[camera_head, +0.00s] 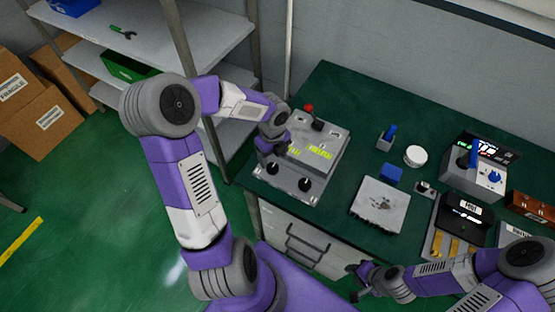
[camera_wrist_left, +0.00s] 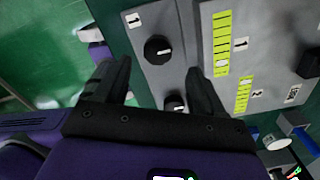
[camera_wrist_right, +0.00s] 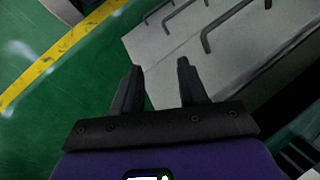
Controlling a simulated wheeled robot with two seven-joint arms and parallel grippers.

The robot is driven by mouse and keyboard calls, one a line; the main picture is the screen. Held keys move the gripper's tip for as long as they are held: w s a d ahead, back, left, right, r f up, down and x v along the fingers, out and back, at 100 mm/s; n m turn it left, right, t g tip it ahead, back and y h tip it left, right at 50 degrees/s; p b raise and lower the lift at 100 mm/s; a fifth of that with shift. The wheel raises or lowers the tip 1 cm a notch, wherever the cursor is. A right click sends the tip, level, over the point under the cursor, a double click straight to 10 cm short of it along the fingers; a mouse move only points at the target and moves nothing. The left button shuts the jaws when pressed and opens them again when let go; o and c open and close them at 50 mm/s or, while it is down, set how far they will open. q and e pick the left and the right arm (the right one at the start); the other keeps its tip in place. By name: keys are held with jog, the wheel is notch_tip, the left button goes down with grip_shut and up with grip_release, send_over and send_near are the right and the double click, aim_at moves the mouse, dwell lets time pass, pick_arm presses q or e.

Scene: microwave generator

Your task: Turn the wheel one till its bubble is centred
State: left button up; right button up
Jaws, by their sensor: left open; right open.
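Wheel one is a black round knob with a white mark beside a "1" label (camera_wrist_left: 134,20). It shows in the left wrist view (camera_wrist_left: 157,49) and on the left front of the grey device (camera_head: 330,146) in the head view (camera_head: 272,168). A second knob (camera_wrist_left: 175,103) is beside it. My right gripper (camera_wrist_right: 158,68) is open and empty, off the table's front.
The green table (camera_head: 345,85) also holds a grey block (camera_head: 380,204), a white round piece (camera_head: 415,156) and a blue-switched box (camera_head: 474,178) to the right. Shelves (camera_head: 130,45) stand at the left; drawers (camera_head: 300,240) are below.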

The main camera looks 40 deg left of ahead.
aim_at(273, 168)
pick_arm(q)
jog(key=f, duration=0.1)
jog(key=f+b, duration=0.1)
jog(key=f, duration=0.2)
jog(key=shift+s+f, duration=0.25)
jog(key=shift+s, duration=0.05)
jog(key=shift+f+b, duration=0.3)
jog(key=shift+f, duration=0.3)
jog(key=shift+w, duration=0.1)
jog(key=c, duration=1.1)
jog(key=shift+o, duration=0.2)
